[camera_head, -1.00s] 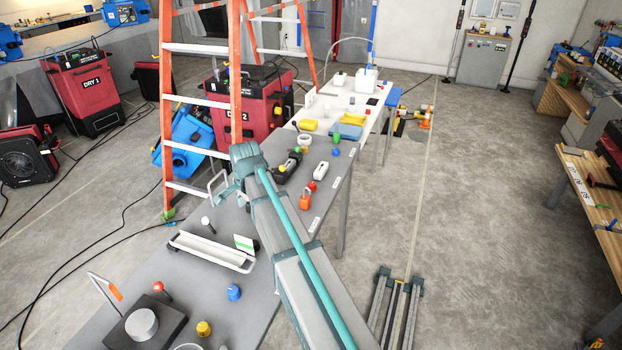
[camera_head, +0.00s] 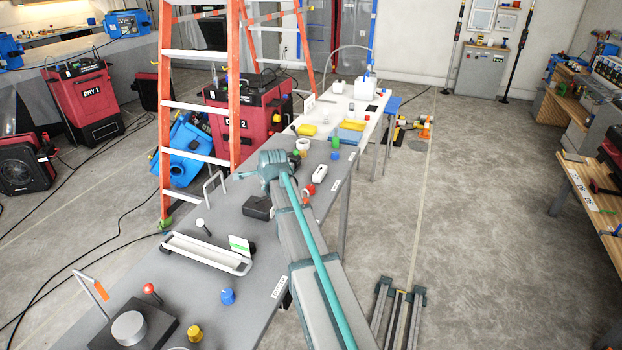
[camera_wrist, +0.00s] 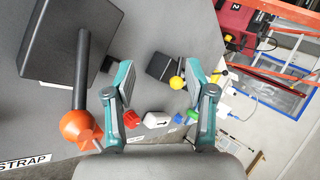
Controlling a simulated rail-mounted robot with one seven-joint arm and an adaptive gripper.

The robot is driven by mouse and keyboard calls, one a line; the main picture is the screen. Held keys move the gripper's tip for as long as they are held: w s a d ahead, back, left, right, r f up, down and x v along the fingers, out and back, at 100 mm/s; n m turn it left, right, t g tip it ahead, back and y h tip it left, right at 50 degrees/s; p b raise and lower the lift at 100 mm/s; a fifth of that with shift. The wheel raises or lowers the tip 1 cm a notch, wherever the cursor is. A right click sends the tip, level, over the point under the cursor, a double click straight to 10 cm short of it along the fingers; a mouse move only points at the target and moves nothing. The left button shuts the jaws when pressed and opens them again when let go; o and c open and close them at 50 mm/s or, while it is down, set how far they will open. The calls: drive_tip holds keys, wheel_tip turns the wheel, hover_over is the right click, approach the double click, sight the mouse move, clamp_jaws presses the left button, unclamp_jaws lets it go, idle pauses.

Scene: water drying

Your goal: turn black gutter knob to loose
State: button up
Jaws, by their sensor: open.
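A white gutter-like tray (camera_head: 200,254) lies on the grey bench in the head view. A small dark shape at its right end, beside a green-and-white card (camera_head: 238,244), may be the black gutter knob (camera_head: 252,248); it is too small to tell its setting. My gripper (camera_head: 242,176) is over the bench beyond the tray, apart from it. In the wrist view my gripper (camera_wrist: 160,98) is open, with nothing between its fingers. No gutter knob can be made out in the wrist view.
A black box (camera_head: 258,207) stands on the bench near my arm. The wrist view shows a large black block (camera_wrist: 68,35) and an orange-ended lever (camera_wrist: 80,125) close by at left. An orange ladder (camera_head: 235,90) stands behind the bench. A blue knob (camera_head: 228,296) stands in front.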

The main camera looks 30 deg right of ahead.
drive_tip(key=s+d+f+m+h, duration=0.1)
drive_tip(key=d, duration=0.4)
drive_tip(key=s+d+f+m+h, duration=0.1)
drive_tip(key=d, duration=0.5)
drive_tip(key=s+d+m, duration=0.1)
drive_tip(key=d, duration=0.5)
drive_tip(key=shift+s+d+f+m+t+h, duration=0.1)
drive_tip(key=shift+d+f+m+t+h, duration=0.1)
drive_tip(key=shift+f+m+t+h, duration=0.2)
